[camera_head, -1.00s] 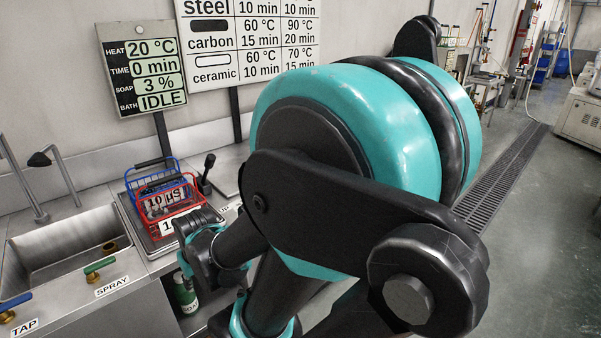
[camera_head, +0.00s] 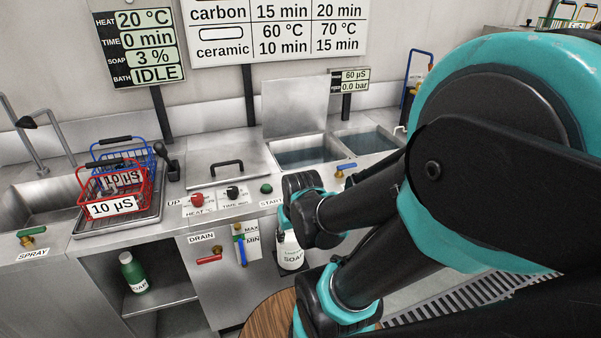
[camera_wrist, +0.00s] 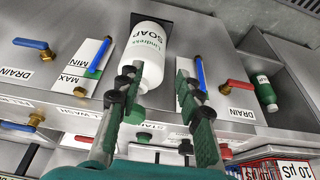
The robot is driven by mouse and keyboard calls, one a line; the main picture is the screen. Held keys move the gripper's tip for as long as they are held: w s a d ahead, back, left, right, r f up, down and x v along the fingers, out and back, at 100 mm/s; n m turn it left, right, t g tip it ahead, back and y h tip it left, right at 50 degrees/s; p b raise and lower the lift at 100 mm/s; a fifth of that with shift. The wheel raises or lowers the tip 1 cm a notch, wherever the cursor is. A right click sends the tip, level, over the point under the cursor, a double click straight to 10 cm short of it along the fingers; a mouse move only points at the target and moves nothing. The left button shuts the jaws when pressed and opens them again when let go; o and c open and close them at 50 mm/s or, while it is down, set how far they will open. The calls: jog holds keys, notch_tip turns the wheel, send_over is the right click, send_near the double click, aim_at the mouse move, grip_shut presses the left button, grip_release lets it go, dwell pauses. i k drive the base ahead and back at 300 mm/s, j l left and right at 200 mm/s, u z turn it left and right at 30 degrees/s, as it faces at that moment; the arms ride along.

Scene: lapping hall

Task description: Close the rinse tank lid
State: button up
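An upright grey metal lid (camera_head: 295,103) stands open at the back of a water-filled tank (camera_head: 308,156) set in the counter. A second open tank (camera_head: 368,142) with water is to its right. A closed flat lid (camera_head: 232,178) with a black handle lies left of them; no rinse label is readable. My gripper is in front of the counter, its fingers hidden by my wrist in the head view. In the wrist view my gripper (camera_wrist: 160,88) has its fingers spread apart with nothing held. A white soap bottle (camera_wrist: 151,52) shows beyond the fingers; contact is not visible.
Red and blue wire baskets (camera_head: 115,188) stand on a tray at left, beside a black lever (camera_head: 171,165). Knobs and a green start button (camera_head: 266,188) line the front edge. A blue-handled valve (camera_head: 346,167) sits before the tanks. A red drain handle (camera_head: 208,260) is below.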

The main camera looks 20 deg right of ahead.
aim_at(298, 104)
jog(key=l, duration=1.3)
jog(key=i+l, duration=0.2)
jog(key=i, duration=0.05)
